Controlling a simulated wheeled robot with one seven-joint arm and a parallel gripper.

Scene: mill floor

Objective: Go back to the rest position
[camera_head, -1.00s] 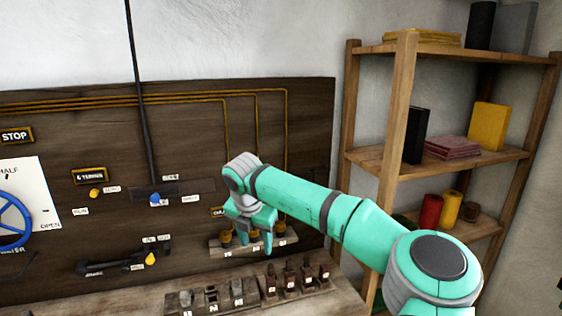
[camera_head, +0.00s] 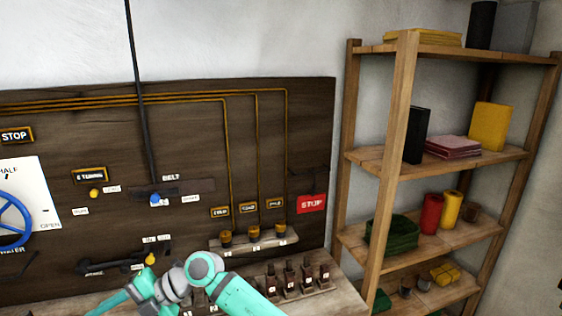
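My arm is teal and grey and shows at the bottom of the picture, folded low in front of the board. My gripper (camera_head: 112,304) points down and left at the bottom edge, in front of the lower left of the board. Its fingertips are small and partly cut off, so I cannot tell whether it is open or shut. I see nothing held in it.
A small ledge (camera_head: 272,246) holds several dark-topped plugs. Below, a bench (camera_head: 340,298) holds several small blocks. A wooden shelf rack (camera_head: 396,160) stands at right.

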